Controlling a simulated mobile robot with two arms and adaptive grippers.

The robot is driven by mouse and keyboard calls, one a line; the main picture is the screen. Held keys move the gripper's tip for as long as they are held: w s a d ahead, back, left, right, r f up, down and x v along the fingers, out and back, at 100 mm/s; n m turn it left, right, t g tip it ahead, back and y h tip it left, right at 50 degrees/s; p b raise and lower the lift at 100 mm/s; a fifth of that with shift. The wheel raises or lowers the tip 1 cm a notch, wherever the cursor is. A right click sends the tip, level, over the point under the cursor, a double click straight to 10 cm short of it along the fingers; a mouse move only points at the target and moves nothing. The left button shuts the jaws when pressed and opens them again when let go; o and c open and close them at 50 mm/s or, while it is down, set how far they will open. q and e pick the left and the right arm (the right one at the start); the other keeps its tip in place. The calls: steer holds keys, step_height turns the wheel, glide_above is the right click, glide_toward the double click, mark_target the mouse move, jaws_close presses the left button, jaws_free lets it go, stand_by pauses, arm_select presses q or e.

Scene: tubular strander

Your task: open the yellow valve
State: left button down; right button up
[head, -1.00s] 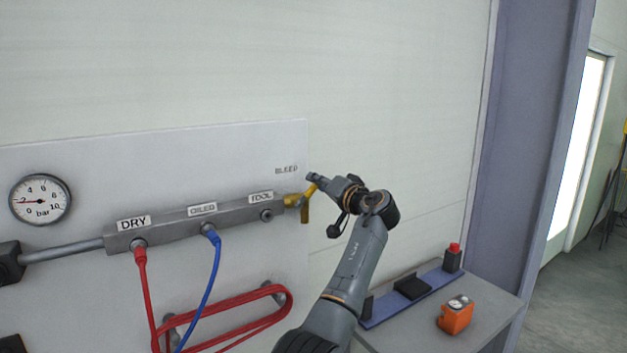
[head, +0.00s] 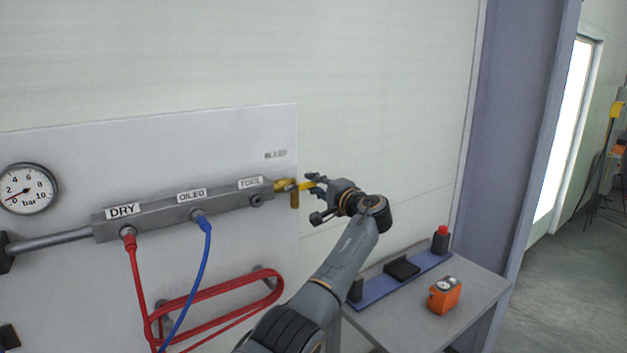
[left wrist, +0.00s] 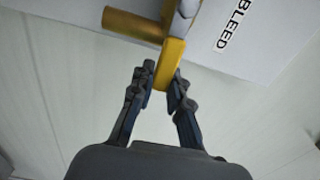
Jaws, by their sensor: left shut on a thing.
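The yellow valve sits at the right end of the grey manifold, below the BLEED label, with a brass outlet (head: 294,201) pointing down. Its yellow handle (head: 308,185) sticks out to the right, close to level. My left gripper (head: 316,182) comes from the right and is shut on the handle's outer end. In the left wrist view the yellow handle (left wrist: 173,76) reaches between the two dark fingertips (left wrist: 162,84); the near finger parts hide little of it. My right gripper is not in view.
The manifold (head: 160,215) carries a red hose (head: 131,265) and a blue hose (head: 200,265). A gauge (head: 27,189) is at the left, its needle low. A small table (head: 400,322) at lower right holds an orange device (head: 444,295) and a blue rail (head: 415,281).

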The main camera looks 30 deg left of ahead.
arm_select(q)
steer(key=shift+f+m, duration=0.2)
steer(key=shift+m, duration=0.1)
steer(key=c, duration=1.3)
jaws_free()
steer(key=shift+o, duration=0.2)
steer(key=v, duration=1.2)
steer(key=shift+w, duration=0.1)
